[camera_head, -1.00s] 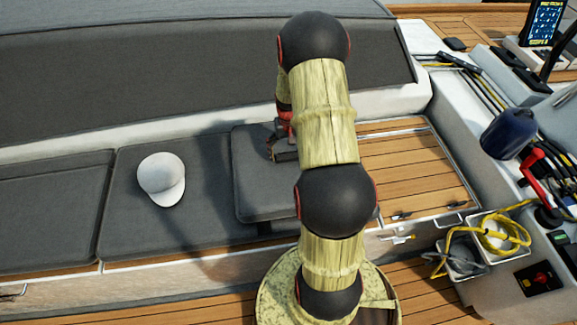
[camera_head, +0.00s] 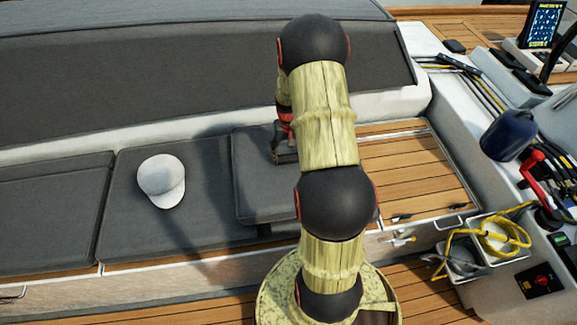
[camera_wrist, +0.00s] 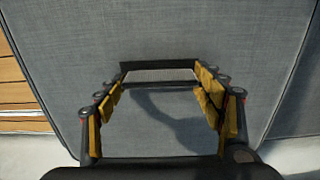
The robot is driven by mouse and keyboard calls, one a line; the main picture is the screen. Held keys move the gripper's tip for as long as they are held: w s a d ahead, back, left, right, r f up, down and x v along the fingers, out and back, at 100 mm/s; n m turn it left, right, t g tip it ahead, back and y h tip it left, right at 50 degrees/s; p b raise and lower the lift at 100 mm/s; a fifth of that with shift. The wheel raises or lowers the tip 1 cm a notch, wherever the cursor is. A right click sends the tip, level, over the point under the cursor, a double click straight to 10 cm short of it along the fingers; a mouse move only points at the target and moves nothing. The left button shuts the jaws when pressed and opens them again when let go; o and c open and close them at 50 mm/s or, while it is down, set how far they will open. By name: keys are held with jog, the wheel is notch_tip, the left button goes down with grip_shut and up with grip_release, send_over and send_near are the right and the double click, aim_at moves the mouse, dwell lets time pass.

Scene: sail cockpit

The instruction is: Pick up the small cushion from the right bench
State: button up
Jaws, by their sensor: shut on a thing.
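The small cushion (camera_head: 262,180) is dark grey and square. It lies at the right end of the long grey bench cushion, overlapping it, and its right part is hidden behind my arm. My gripper (camera_head: 285,153) is down at the cushion's top, partly hidden by my arm in the head view. In the wrist view, the cushion's grey fabric (camera_wrist: 165,35) fills most of the picture. There my gripper (camera_wrist: 160,80) has its yellow-padded fingers spread around a part of the cushion, with a dark strip between the tips. It is shut on the cushion.
A white cap (camera_head: 161,181) lies on the long bench cushion (camera_head: 125,230), left of the small cushion. Bare wooden slats (camera_head: 415,175) are to the right. A grey backrest (camera_head: 190,75) rises behind. A blue mug (camera_head: 508,135) and yellow rope (camera_head: 500,237) are at the right.

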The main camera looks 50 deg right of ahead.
jog(key=c, duration=1)
jog(key=shift+r, duration=0.1)
